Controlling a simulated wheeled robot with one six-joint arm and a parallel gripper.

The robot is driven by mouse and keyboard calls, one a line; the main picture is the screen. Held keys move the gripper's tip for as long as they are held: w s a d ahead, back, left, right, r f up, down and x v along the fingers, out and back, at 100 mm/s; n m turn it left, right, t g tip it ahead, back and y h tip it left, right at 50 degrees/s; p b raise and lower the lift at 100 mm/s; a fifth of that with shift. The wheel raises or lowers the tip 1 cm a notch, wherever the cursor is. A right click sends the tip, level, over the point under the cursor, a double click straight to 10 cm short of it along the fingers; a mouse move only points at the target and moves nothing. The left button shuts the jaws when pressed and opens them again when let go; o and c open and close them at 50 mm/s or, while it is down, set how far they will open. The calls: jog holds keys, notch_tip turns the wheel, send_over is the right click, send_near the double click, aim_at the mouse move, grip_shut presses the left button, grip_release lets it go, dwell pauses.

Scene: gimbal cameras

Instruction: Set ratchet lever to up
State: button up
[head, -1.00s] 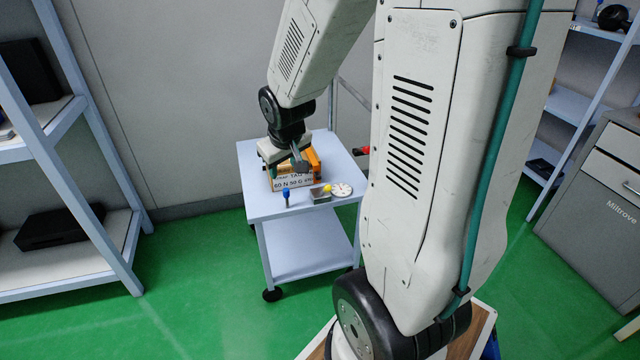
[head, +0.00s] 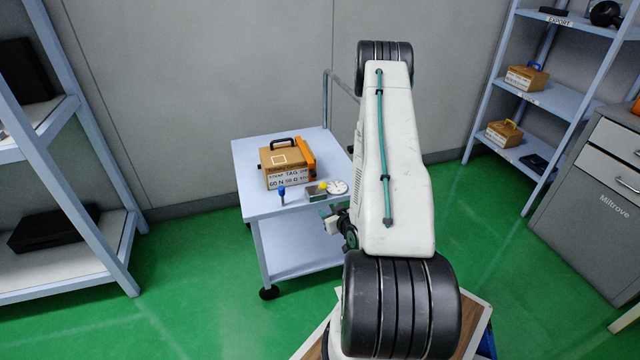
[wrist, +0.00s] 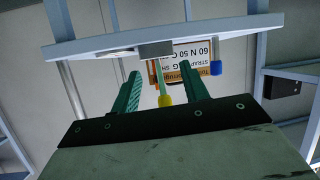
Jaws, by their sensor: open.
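A small grey block (head: 316,194) with a yellow knob (head: 323,186) sits near the front edge of the cart top; it appears to be the ratchet with its lever. In the upside-down wrist view, the pale lever stem runs from the grey block (wrist: 155,48) to the yellow knob (wrist: 165,101), on the block's upper side. Its exact tilt is unclear. My gripper (wrist: 162,82) is open and empty, its two green fingers on either side of the lever in the picture; I cannot tell the depth gap. In the head view, my gripper (head: 335,224) is beside the cart's front right, fingertips unclear.
A labelled tan box (head: 287,166) with a black handle and orange side stands on the cart top (head: 258,205). A blue-topped post (head: 281,194) is left of the block, a round dial (head: 337,187) right. A cart rail (head: 326,100) rises behind. Shelves stand on both sides.

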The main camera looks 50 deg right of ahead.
notch_tip(320, 180, up, 6)
jog(key=w+t+h, duration=0.1)
jog(key=t+h, duration=0.1)
jog(key=t, duration=0.2)
jog(key=x, duration=0.7)
jog(key=shift+w+d+f, duration=0.1)
jog(key=shift+w+d, duration=0.15)
jog(key=shift+d, duration=0.15)
grip_shut()
